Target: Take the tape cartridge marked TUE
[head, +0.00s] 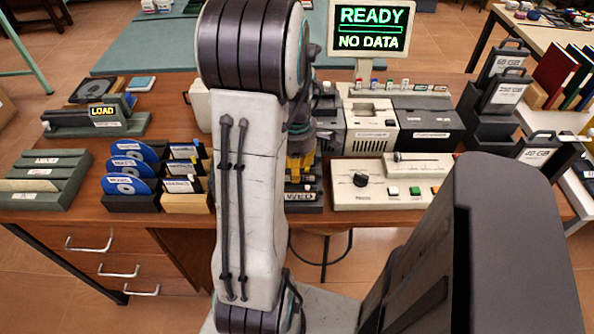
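I cannot see any label reading TUE. A dark item with a white label (304,196) that seems to read WED shows at the desk's front edge, just right of my forearm. My forearm crosses the middle of the head view and hides what stands to its left. The end of my arm, with my gripper (301,150), hangs mostly behind the forearm, above the WED label. A yellow part (299,168) shows there; I cannot tell whether it belongs to my gripper or to a cartridge. The fingertips are hidden.
A control panel (390,192) and a beige machine (372,140) under a READY / NO DATA screen (369,28) stand right of my arm. A box of blue disks (128,184), a LOAD unit (100,122) and a slotted grey tray (48,190) stand left.

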